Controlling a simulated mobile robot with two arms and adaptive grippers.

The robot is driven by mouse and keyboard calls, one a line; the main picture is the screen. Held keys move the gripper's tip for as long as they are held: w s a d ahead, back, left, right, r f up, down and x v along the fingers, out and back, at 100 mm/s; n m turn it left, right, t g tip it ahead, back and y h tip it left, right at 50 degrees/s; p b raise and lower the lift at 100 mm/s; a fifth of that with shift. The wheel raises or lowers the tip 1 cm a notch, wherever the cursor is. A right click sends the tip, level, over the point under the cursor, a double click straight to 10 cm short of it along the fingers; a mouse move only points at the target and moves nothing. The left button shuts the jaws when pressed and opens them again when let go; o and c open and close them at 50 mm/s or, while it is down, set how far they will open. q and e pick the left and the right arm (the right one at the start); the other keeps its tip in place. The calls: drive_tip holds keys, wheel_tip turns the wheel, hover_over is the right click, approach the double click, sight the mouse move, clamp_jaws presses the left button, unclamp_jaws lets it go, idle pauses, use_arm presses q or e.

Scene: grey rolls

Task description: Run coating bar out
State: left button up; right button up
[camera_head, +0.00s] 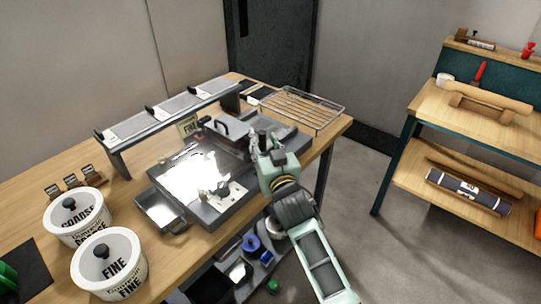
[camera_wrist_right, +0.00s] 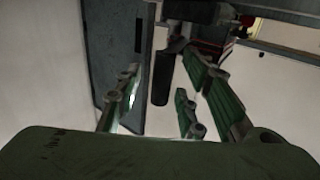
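The coating machine (camera_head: 180,196) is a dark flat unit on the bench with a bright, glossy plate (camera_head: 194,176). A grey block with a dark looped handle (camera_head: 222,127) sits at its far end; whether this is the coating bar, I cannot tell. My right gripper (camera_head: 259,139) is over the machine's far right part, beside that block. In the right wrist view its fingers (camera_wrist_right: 163,108) stand apart, with a dark upright piece (camera_wrist_right: 161,78) between or beyond them. Contact with it is not clear. My left gripper is not in view.
A raised rack (camera_head: 170,108) runs along the back of the bench. White COARSE (camera_head: 77,222) and FINE (camera_head: 110,270) tubs stand at front left. A wire rack (camera_head: 302,107) lies at the far right end. A separate shelf (camera_head: 475,118) holds rolls, with clear floor between.

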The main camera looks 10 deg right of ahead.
drive_tip(key=s, duration=1.1)
drive_tip(key=shift+d+r, duration=0.2)
drive_tip(key=shift+d, duration=0.15)
